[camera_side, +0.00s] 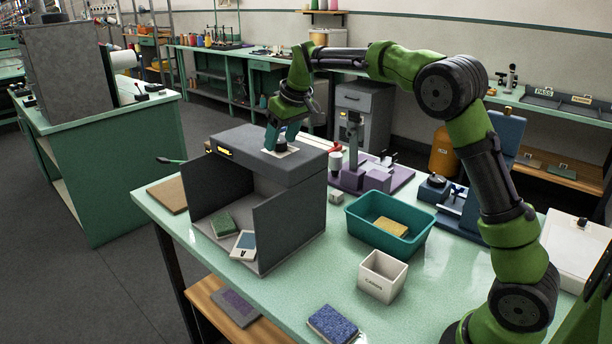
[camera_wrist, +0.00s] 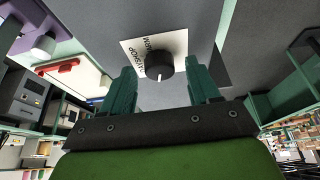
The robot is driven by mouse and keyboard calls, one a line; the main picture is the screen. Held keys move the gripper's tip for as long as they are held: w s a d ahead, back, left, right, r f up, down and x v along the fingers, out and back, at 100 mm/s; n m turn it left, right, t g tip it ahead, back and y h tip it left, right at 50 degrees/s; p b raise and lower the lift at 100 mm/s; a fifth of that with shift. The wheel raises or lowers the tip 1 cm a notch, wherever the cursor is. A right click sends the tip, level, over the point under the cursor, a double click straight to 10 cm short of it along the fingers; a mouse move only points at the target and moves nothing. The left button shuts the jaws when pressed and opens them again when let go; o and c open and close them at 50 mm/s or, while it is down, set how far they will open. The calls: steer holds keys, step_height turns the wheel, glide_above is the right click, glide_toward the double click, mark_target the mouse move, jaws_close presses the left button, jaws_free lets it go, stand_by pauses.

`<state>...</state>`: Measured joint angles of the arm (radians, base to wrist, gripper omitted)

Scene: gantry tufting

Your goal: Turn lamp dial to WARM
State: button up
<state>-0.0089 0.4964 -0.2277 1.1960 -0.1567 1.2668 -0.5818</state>
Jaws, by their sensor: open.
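The lamp dial (camera_wrist: 160,66) is a round black knob on a white label plate (camera_wrist: 178,42), on top of a grey light booth (camera_side: 310,162). In the wrist view its white mark points down the picture, toward my gripper's body. The dial also shows in the side view (camera_side: 281,147), partly covered by my gripper (camera_side: 283,136). My gripper is open, its two green fingers (camera_wrist: 160,76) on either side of the dial, with a visible gap on each side.
The booth's open front holds a green swatch (camera_side: 222,224) and a white card (camera_side: 244,245). A teal bin (camera_side: 400,238) with a yellow block, a white cup box (camera_side: 382,276) and a blue swatch (camera_side: 332,324) stand on the bench. Purple-based equipment (camera_side: 370,177) stands right of the booth.

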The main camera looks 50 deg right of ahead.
steer(key=shift+w+f, duration=0.1)
steer(key=shift+f, duration=0.05)
steer(key=shift+c, duration=0.2)
steer(key=c, duration=1)
